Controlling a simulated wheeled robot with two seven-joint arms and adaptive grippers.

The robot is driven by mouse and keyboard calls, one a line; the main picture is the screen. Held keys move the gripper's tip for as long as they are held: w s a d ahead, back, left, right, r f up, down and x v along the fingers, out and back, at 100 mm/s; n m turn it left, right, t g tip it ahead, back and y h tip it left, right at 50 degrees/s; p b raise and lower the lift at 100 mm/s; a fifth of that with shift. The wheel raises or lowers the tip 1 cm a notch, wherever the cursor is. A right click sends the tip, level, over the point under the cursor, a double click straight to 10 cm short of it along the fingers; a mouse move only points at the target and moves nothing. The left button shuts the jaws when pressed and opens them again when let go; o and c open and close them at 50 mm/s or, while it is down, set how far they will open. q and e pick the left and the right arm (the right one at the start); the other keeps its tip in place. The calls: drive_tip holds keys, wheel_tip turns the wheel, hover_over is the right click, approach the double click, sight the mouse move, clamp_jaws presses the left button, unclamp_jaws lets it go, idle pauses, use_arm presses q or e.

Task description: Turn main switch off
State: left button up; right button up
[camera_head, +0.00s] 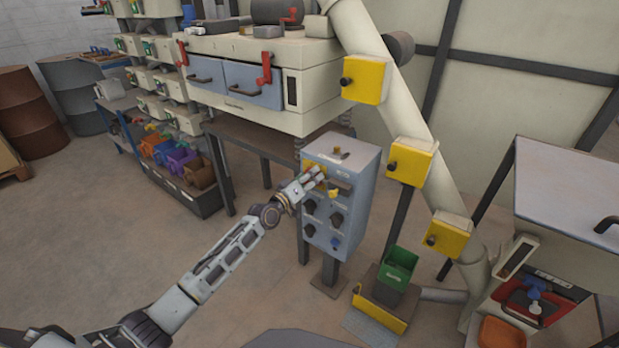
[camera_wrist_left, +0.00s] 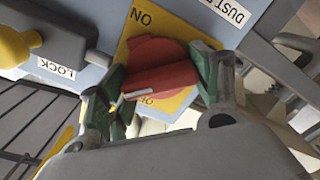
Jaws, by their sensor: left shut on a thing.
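The main switch is a red rotary knob (camera_wrist_left: 158,72) on a yellow plate (camera_wrist_left: 185,35) in the left wrist view. The plate reads "ON" at the top and starts with "O" below, the rest hidden. The knob's grip bar lies roughly across the picture, with a white mark near its left end. My left gripper (camera_wrist_left: 165,84) has its green-padded fingers shut on the knob, one at each end of the bar. In the head view my left gripper (camera_head: 315,178) is at the upper front of the grey control box (camera_head: 365,190) and hides most of the switch. My right gripper is out of view.
A yellow knob on a grey lock lever (camera_wrist_left: 12,45) sits left of the switch, near a "LOCK" label. Several dark knobs (camera_head: 309,206) are lower on the box. Open floor lies in front.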

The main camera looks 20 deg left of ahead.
use_arm(q)
drive_tip(key=n, duration=0.4)
drive_tip(key=shift+f+n, duration=0.1)
drive_tip(key=shift+n, duration=0.3)
drive_tip(key=shift+a+n, duration=0.1)
drive_tip(key=shift+n, duration=2.3)
drive_tip(key=o, duration=1)
drive_tip(key=shift+f, duration=0.1)
drive_tip(key=shift+v, duration=6)
